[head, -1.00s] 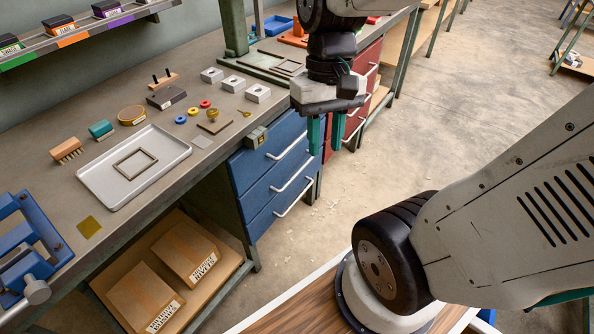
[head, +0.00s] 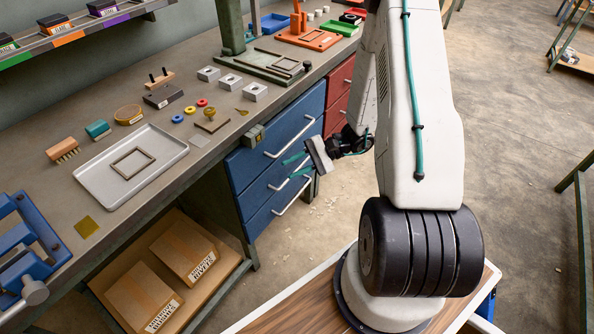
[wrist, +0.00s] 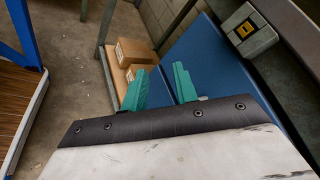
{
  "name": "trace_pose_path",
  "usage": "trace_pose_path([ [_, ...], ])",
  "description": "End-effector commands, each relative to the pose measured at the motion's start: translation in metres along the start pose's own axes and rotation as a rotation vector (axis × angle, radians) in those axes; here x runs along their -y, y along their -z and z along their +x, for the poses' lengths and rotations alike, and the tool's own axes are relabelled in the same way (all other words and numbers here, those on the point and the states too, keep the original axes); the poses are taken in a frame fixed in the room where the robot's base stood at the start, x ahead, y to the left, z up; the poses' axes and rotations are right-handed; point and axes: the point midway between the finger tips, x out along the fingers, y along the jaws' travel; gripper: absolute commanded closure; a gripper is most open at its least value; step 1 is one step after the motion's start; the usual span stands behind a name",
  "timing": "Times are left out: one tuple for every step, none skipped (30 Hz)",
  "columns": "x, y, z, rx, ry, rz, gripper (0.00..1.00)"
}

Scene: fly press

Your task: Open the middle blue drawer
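The blue drawer unit has three stacked drawers, all closed, each with a pale bar handle. The middle blue drawer (head: 252,196) has its handle (head: 279,186) partly behind my gripper (head: 289,168). My gripper is open, its two teal fingers apart and pointing at the drawer fronts near the middle handle. I cannot tell whether they touch the handle. In the wrist view, the spread fingers of my gripper (wrist: 160,70) lie in front of the blue drawer fronts (wrist: 215,55).
The workbench (head: 160,107) above holds a metal tray (head: 168,158) and several small parts. A grey-green block (head: 255,136) sits at its edge above the blue drawers. Red drawers (head: 338,85) are behind my arm. Boxes (head: 187,246) stand on the lower shelf. Floor is clear before the drawers.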

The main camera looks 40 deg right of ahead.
Motion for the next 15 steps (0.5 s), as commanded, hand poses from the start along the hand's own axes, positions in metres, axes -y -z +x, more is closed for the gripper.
trace_pose_path([
  [-0.016,0.024,0.0,-0.038,0.076,0.012,0.71],
  [-0.023,0.037,0.0,-0.068,0.121,0.008,0.71],
  [-0.032,0.055,-0.001,-0.11,0.177,0.0,0.71],
  [-0.04,0.069,-0.002,-0.146,0.218,-0.008,0.71],
  [-0.048,0.083,-0.003,-0.185,0.257,-0.017,0.71],
  [-0.058,0.101,-0.005,-0.244,0.304,-0.035,0.71],
  [-0.066,0.114,-0.006,-0.289,0.335,-0.049,0.71],
  [-0.074,0.127,-0.009,-0.338,0.364,-0.068,0.71],
  [-0.083,0.144,-0.013,-0.408,0.398,-0.098,0.71],
  [-0.089,0.157,-0.017,-0.466,0.418,-0.127,0.71],
  [-0.095,0.17,-0.021,-0.527,0.433,-0.161,0.71],
  [-0.098,0.184,-0.028,-0.603,0.445,-0.211,0.71],
  [-0.098,0.193,-0.034,-0.652,0.448,-0.25,0.71],
  [-0.098,0.2,-0.038,-0.695,0.448,-0.287,0.71],
  [-0.097,0.206,-0.044,-0.743,0.443,-0.331,0.71],
])
